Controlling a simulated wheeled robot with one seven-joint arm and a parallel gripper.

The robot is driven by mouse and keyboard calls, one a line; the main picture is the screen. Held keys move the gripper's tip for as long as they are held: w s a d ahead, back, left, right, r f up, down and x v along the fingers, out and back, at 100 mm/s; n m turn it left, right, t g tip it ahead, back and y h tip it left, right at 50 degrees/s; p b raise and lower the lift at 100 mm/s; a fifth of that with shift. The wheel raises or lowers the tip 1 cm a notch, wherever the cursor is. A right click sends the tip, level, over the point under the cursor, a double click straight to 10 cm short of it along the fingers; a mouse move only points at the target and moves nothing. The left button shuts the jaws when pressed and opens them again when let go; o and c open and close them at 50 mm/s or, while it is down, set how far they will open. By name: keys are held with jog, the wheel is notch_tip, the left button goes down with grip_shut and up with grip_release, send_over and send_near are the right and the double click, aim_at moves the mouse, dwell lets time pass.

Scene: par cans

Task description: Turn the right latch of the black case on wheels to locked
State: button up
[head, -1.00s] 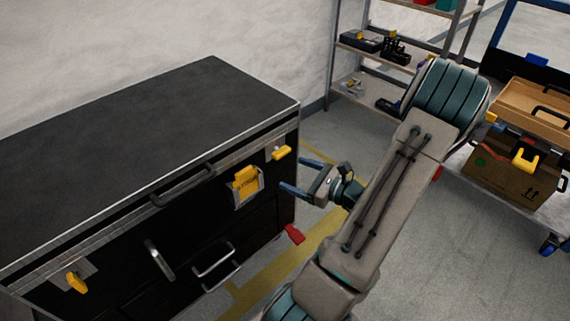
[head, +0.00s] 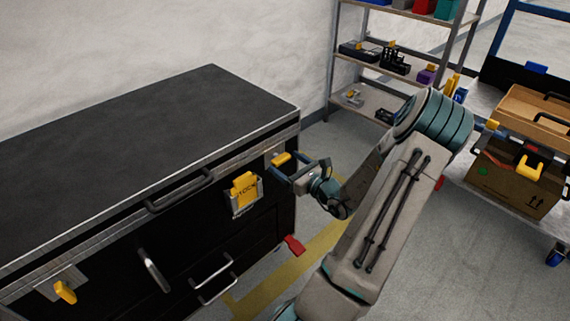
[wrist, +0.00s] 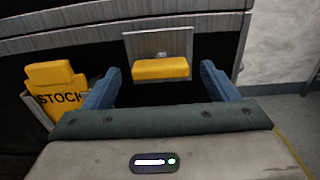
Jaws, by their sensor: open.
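The black case (head: 110,140) stands at the left in the head view, its dark lid shut. Its right latch (head: 281,158) is a yellow handle on a metal plate near the right end of the front. In the wrist view the right latch (wrist: 161,68) lies level, between the two blue fingers. My gripper (head: 284,172) is open around the latch; it also shows in the wrist view (wrist: 158,88). I cannot tell whether the fingers touch it. The left latch (head: 65,292), also yellow, sits tilted on its plate at the lower left.
A yellow STOCK tag (head: 244,190) sits in a holder left of the right latch. Metal handles (head: 153,270) stick out from the front. A red caster pedal (head: 293,245) is low at the right corner. Shelves (head: 385,100) and a cart with boxes (head: 515,185) stand at the right.

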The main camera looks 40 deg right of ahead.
jog(key=shift+w, duration=0.85)
jog(key=c, duration=1)
